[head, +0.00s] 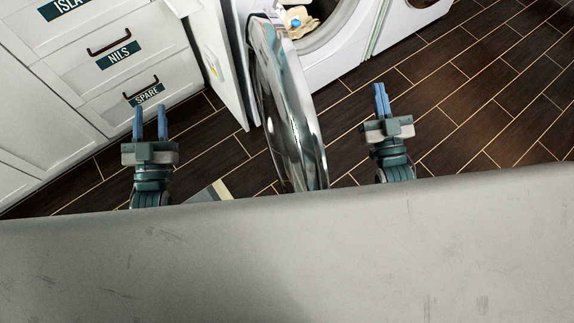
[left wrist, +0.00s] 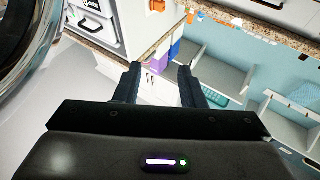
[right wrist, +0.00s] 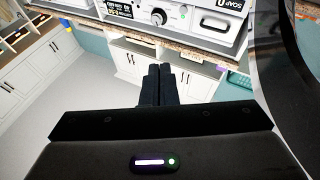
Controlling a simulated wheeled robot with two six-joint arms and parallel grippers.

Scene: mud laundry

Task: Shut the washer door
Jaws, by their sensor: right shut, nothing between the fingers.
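The washer door (head: 290,110), a round chrome-rimmed glass door, stands wide open and points towards me. The white washer (head: 342,55) is behind it at the top, with its drum opening showing and some beige cloth (head: 298,19) in it. My left gripper (head: 150,122) is open and empty, left of the door and apart from it. My right gripper (head: 381,98) is shut on nothing, right of the door and apart from it. The door's rim also shows at the upper left of the left wrist view (left wrist: 28,40) and the right of the right wrist view (right wrist: 275,70).
White labelled drawers (head: 110,60) stand at the upper left, with a white panel (head: 222,62) beside the washer. Another white machine (head: 405,18) is at the top right. The dark plank floor (head: 480,90) is clear on the right. A grey surface (head: 290,250) fills the lower head view.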

